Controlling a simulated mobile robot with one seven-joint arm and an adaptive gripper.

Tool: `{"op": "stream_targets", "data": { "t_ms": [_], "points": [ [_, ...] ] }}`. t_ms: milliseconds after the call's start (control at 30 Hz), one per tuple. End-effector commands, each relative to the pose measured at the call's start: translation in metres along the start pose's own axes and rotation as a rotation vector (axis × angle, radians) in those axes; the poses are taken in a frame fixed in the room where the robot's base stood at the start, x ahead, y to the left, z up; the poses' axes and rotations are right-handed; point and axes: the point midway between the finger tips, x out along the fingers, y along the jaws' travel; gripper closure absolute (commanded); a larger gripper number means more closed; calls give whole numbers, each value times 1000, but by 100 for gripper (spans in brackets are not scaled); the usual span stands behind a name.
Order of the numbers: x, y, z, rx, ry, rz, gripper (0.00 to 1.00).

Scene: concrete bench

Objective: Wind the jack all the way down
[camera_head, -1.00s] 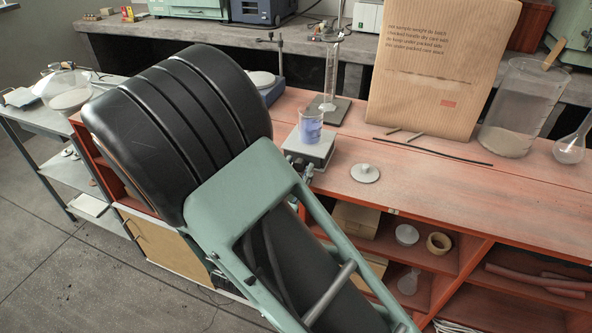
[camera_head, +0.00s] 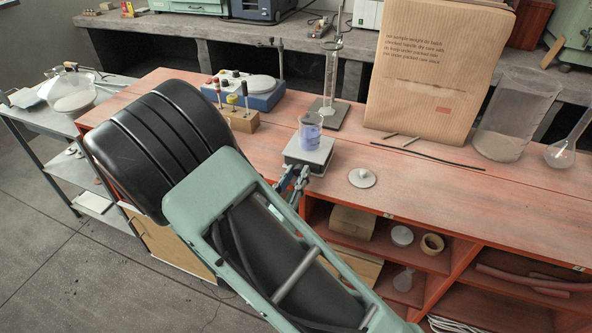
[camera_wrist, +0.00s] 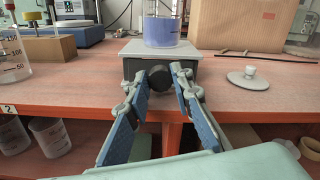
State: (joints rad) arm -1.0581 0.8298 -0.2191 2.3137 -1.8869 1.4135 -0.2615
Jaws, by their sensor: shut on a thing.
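The jack (camera_head: 320,155) is a low box with a pale flat top plate, near the front edge of the red bench. In the wrist view its plate (camera_wrist: 135,48) sits low above the dark body. A beaker of blue liquid (camera_head: 310,135) stands upright on it, also in the wrist view (camera_wrist: 160,28). The jack's dark round knob (camera_wrist: 160,79) faces me. My gripper (camera_head: 292,176) is at the front of the jack. In the wrist view its blue-padded fingers (camera_wrist: 160,76) are on either side of the knob, shut on it. The jack's inner linkage is hidden.
A grey lidded disc (camera_head: 362,177) lies right of the jack. A wooden block with bottles (camera_head: 240,121) and a balance (camera_head: 258,92) stand left. A cylinder on a stand (camera_head: 328,112) is behind, and a paper bag (camera_head: 435,75) is at the back right.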

Motion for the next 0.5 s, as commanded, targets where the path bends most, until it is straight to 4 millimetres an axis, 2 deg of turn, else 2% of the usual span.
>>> {"op": "stream_targets", "data": {
  "t_ms": [233, 267, 400, 500],
  "points": [
    [0, 0, -1, 0, 0, 0, 100],
    [0, 0, -1, 0, 0, 0, 77],
    [0, 0, -1, 1, 0, 0, 61],
    [0, 0, 0, 1, -1, 0, 61]
  ]
}}
